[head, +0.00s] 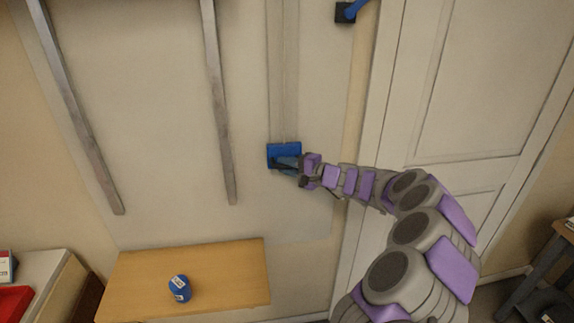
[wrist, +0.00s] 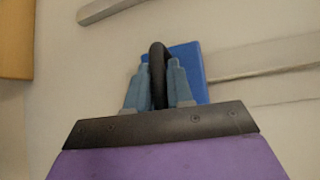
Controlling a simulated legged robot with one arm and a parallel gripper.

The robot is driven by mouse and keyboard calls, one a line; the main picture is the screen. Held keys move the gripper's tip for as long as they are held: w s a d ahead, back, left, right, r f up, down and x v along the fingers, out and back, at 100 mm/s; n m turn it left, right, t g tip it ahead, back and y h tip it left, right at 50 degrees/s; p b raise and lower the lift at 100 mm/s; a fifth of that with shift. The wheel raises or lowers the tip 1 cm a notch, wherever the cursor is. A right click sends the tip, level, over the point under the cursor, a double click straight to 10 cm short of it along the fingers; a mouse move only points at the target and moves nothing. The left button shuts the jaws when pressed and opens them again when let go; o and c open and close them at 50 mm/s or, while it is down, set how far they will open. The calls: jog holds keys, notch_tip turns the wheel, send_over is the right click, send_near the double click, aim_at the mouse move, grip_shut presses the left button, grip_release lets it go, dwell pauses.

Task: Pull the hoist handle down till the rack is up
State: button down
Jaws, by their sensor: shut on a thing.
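The hoist handle has a blue block (head: 284,150) on a pale vertical track on the wall panel. In the wrist view the blue block (wrist: 189,62) carries a dark curved grip (wrist: 157,70). My gripper (head: 287,163) is at the handle in the head view. In the wrist view my gripper (wrist: 160,80) has its two blue-grey fingers closed on either side of the dark grip. The rack (head: 185,280) seems to be the wooden board with a blue can (head: 180,288) on it, low at the left of the handle. Two grey rails (head: 218,100) run down the panel above it.
A white panelled door (head: 480,90) is behind my arm on the right. A blue lever on a dark mount (head: 345,13) is at the top. A dark stand (head: 545,265) is at lower right, and a red item (head: 15,303) at lower left.

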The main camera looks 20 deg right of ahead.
jog(key=c, duration=1.1)
grip_release()
jog(key=shift+r, duration=0.1)
jog(key=p+v, duration=0.2)
jog(key=v, duration=1.5)
jog(key=shift+s+d+p, duration=0.15)
jog(key=shift+s+p, duration=0.05)
jog(key=shift+p, duration=0.15)
